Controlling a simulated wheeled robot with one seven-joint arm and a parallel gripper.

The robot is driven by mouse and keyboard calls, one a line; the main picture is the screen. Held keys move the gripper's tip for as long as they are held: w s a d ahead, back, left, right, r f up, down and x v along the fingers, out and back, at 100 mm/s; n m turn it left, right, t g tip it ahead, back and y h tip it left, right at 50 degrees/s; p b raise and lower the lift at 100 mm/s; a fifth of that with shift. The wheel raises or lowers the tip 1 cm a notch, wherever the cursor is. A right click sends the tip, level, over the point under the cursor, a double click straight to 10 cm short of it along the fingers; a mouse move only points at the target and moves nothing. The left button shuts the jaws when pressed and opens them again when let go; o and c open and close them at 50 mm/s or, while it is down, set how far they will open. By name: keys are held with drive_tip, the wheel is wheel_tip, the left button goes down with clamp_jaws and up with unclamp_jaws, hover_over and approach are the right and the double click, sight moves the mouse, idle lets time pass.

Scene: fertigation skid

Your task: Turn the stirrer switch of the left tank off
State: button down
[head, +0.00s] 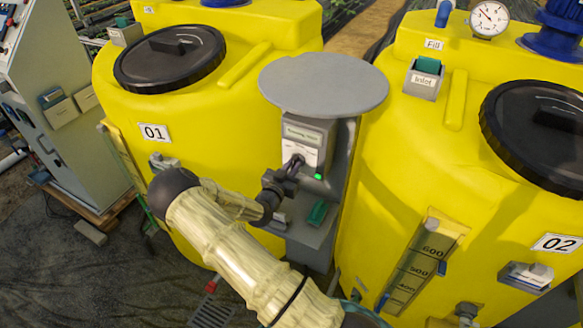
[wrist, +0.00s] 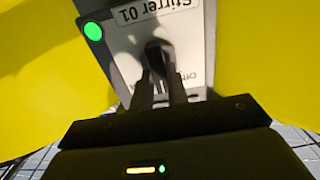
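The left tank (head: 215,95) is yellow and marked 01. To its right, a grey post carries a switch panel (head: 303,150) under a round grey cover. In the wrist view the panel (wrist: 125,60) appears upside down and reads "Stirrer 01", with a green lamp (wrist: 93,31) lit. The dark stirrer switch knob (wrist: 158,52) stands out from the panel. My gripper (head: 295,163) reaches the panel from the front. In the wrist view its two fingers (wrist: 160,82) lie on either side of the knob and appear closed against it. The knob's exact angle is partly hidden.
The right tank (head: 440,140), marked 02, stands close to the right of the post. The round grey cover (head: 323,84) overhangs the panel. A lower grey box with a green part (head: 317,213) sits below my gripper. A grey cabinet (head: 60,105) stands far left.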

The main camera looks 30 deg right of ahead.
drive_tip(key=shift+f+n+b, duration=0.1)
drive_tip(key=shift+n+b, duration=0.25)
drive_tip(key=shift+n, duration=0.05)
drive_tip(key=n+b, duration=0.2)
drive_tip(key=n, duration=0.1)
drive_tip(key=shift+w+a, duration=0.1)
drive_tip(key=n+b, duration=0.1)
drive_tip(key=n, duration=0.4)
drive_tip(key=shift+w+a+b, duration=0.1)
drive_tip(key=shift+b, duration=0.25)
drive_tip(key=c, duration=1.4)
unclamp_jaws()
drive_tip(key=shift+o, duration=0.2)
